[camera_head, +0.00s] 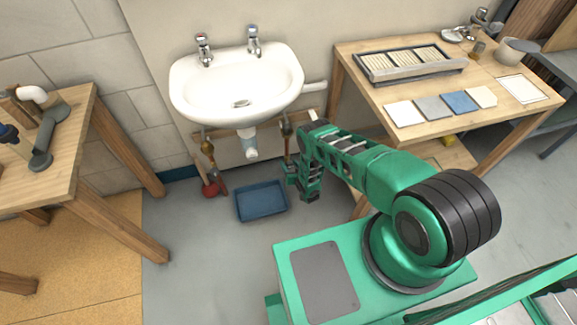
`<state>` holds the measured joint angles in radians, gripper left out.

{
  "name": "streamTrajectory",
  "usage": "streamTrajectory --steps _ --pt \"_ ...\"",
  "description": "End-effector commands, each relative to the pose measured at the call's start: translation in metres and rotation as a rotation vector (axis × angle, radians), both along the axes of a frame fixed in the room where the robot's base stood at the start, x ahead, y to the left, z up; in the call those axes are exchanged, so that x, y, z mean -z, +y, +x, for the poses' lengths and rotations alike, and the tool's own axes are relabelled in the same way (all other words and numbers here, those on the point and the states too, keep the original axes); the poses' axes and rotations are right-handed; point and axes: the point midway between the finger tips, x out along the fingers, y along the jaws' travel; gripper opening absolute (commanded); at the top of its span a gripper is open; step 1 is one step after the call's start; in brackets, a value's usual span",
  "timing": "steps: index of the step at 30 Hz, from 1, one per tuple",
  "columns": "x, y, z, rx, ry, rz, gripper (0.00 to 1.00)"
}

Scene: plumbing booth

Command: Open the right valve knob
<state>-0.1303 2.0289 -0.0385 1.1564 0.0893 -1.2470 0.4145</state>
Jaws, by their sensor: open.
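A white sink (238,85) hangs on the wall with a left tap (203,50) and a right tap (253,40). Below it, a brass-coloured valve fitting (207,147) is on the left pipe. A small right valve fitting (287,128) shows under the right side of the sink, close to my arm. Its knob is too small to make out, and my arm may hide part of it. My gripper (300,190) is open and points down, below and slightly right of the right fitting. I see no contact between them.
A blue tray (261,201) lies on the floor left of my gripper. A red object (212,188) stands left of the tray. A white drain pipe (249,145) hangs between the valve fittings. Wooden tables stand left (75,165) and right (385,85).

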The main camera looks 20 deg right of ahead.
Motion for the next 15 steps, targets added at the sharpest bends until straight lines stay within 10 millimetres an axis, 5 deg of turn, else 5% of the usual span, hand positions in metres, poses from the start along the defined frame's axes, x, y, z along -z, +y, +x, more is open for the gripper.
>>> streamTrajectory --steps 12,15 --pt "0.0025 0.0009 0.0057 -0.001 0.001 -0.001 0.51" --pt "0.0024 0.0008 0.0057 -0.001 0.001 -0.001 0.29"
